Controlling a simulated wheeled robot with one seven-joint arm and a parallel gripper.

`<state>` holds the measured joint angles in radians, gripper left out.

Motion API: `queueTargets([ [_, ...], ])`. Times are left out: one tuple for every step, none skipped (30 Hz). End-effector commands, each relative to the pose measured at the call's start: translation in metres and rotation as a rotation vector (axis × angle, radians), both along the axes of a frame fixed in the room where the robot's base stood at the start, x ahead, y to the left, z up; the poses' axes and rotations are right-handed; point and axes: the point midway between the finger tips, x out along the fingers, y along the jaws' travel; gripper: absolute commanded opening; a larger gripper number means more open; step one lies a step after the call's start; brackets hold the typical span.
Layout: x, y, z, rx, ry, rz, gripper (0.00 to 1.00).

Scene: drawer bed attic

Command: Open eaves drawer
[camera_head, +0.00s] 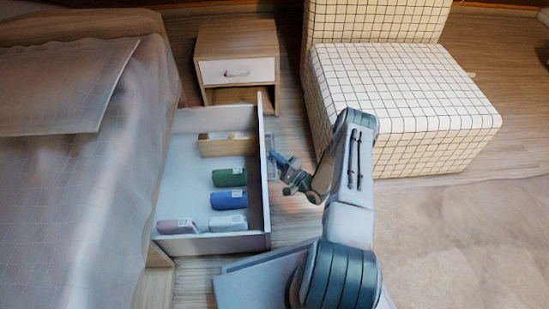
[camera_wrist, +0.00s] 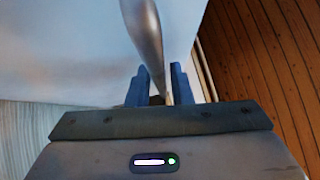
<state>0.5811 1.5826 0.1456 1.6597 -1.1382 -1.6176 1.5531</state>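The eaves drawer (camera_head: 263,215) is at the side of the bed in the head view and stands pulled well out, its inside showing. Its front faces right, toward my arm. My gripper (camera_head: 279,163) is at the handle on that front. In the wrist view, the metal handle bar (camera_wrist: 147,40) runs down between the two fingers of my gripper (camera_wrist: 160,82). The fingers are close together with the bar between them, shut on it. The pale drawer front (camera_wrist: 70,50) fills the upper left there. The fingertips are small and partly hidden in the head view.
Several rolls, among them a green one (camera_head: 229,177) and a blue one (camera_head: 229,200), lie in the drawer near a wooden box (camera_head: 228,147). The bed (camera_head: 70,200) is left. A nightstand (camera_head: 237,45) and a checkered seat (camera_head: 400,85) stand behind. Carpet (camera_head: 470,240) lies clear at right.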

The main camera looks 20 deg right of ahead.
Motion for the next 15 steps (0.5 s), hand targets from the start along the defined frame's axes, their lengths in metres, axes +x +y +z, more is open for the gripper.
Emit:
queueTargets([
  [-0.004, -0.003, 0.000, 0.000, 0.003, -0.002, 0.20],
  [-0.006, -0.005, 0.000, 0.000, 0.003, -0.003, 0.20],
  [-0.011, -0.008, -0.001, 0.000, 0.003, -0.004, 0.20],
  [-0.016, -0.011, -0.001, 0.001, 0.003, -0.003, 0.20],
  [-0.021, -0.013, -0.001, 0.001, 0.004, -0.004, 0.20],
  [-0.028, -0.018, -0.002, 0.001, 0.004, -0.005, 0.20],
  [-0.033, -0.022, -0.003, 0.000, 0.003, -0.005, 0.20],
  [-0.040, -0.026, -0.004, 0.000, 0.004, -0.005, 0.20],
  [-0.048, -0.030, -0.005, 0.001, 0.004, -0.005, 0.20],
  [-0.054, -0.034, -0.006, 0.001, 0.004, -0.006, 0.20],
  [-0.060, -0.038, -0.007, 0.000, 0.003, -0.005, 0.20],
  [-0.068, -0.042, -0.008, 0.001, 0.004, -0.005, 0.20],
  [-0.073, -0.046, -0.009, 0.001, 0.003, -0.005, 0.20],
  [-0.078, -0.049, -0.010, 0.000, 0.003, -0.005, 0.20],
  [-0.085, -0.053, -0.012, -0.001, 0.003, -0.005, 0.20],
])
